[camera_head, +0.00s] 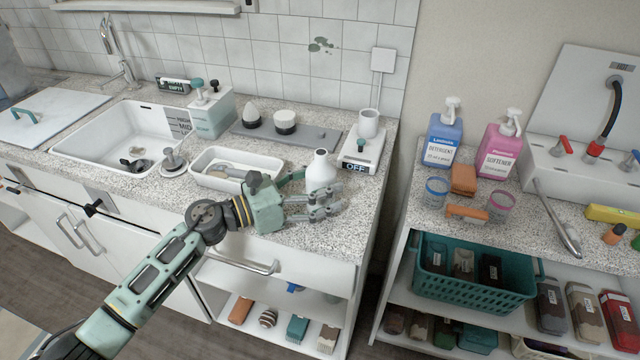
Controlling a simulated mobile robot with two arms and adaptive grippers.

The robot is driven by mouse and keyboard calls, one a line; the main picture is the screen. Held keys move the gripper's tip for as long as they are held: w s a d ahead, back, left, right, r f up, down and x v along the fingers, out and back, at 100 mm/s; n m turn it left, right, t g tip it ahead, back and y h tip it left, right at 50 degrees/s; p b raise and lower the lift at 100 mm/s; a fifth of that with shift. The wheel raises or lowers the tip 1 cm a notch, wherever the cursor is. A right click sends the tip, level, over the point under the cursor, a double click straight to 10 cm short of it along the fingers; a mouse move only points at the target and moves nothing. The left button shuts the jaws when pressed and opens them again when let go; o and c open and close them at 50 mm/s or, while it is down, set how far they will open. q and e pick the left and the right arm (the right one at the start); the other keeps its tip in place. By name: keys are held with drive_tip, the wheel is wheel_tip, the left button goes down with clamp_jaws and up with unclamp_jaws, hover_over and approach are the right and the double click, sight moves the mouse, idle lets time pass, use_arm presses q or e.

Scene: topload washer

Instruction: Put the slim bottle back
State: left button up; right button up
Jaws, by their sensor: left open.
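A white bottle (321,169) with a narrow neck stands upright on the speckled counter (355,210), near its right front part. I take it as the slim bottle. My left gripper (328,205) is open, with its fingers reaching right, just in front of the bottle's base. The fingers hide the bottle's lowest part, and I cannot tell whether they touch it. My right gripper is not in view.
A white tray (207,182) holding a utensil lies left of the bottle. A scale (352,166) with a white cup (369,124) stands behind it to the right. A sink (85,150) is at left. Detergent (443,142) and softener (497,155) bottles stand on the right counter.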

use_arm(q)
drive_tip(key=shift+r, duration=0.1)
drive_tip(key=shift+a, duration=0.15)
drive_tip(key=b+v, duration=0.2)
drive_tip(key=v, duration=0.8)
drive_tip(key=shift+s+a+b, duration=0.2)
drive_tip(key=shift+a+b, duration=0.15)
drive_tip(key=shift+b, duration=0.05)
drive_tip(key=shift+s+a+r, duration=0.1)
drive_tip(key=shift+s+a, duration=0.1)
drive_tip(key=shift+a, duration=0.25)
